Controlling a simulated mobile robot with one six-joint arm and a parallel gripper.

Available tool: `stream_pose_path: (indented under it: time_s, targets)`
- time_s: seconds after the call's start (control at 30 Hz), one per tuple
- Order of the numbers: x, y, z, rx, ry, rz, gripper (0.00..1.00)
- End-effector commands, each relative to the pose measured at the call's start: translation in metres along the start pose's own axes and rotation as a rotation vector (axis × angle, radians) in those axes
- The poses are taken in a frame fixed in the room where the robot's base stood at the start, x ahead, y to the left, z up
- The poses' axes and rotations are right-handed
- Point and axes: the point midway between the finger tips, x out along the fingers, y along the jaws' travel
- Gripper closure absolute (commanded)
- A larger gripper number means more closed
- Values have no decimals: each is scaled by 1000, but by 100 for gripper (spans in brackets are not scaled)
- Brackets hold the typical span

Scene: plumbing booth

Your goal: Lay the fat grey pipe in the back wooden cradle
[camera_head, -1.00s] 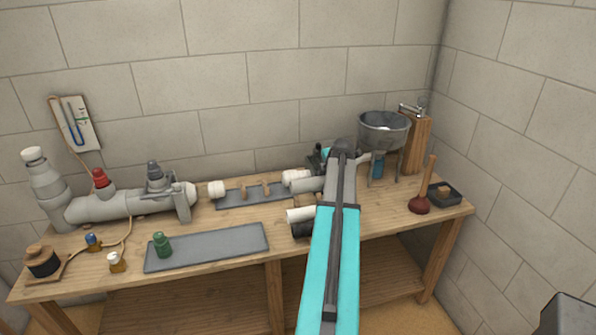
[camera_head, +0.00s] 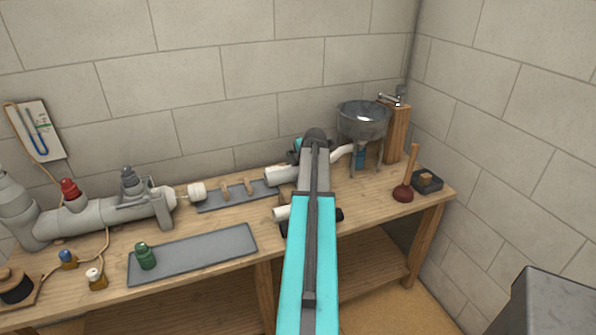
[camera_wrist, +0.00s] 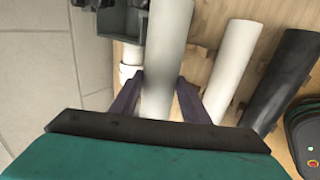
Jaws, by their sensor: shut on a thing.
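The fat grey pipe (camera_wrist: 166,50) runs between the two fingers of my gripper (camera_wrist: 160,78) in the wrist view, and the gripper is shut on it. In the head view the left end of the grey pipe (camera_head: 281,175) sticks out left of my arm, which hides the rest of it and the fingers. The wooden cradle (camera_head: 249,187) at the back is a pair of small upright supports on a dark grey mat (camera_head: 213,206). It is empty and lies left of the pipe.
A white pipe (camera_wrist: 230,65) and a black pipe (camera_wrist: 284,78) lie beside my gripper. A white fitting (camera_head: 197,191) is left of the cradle. A metal funnel (camera_head: 363,122) and plunger (camera_head: 404,185) stand to the right.

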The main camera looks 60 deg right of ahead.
Motion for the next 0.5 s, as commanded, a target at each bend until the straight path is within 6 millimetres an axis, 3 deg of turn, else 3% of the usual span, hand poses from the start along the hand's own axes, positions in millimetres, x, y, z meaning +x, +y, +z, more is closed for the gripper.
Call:
stream_pose_path:
  time_s: [0.5]
  targets:
    - [18,-11,-4,-4,2,0,83]
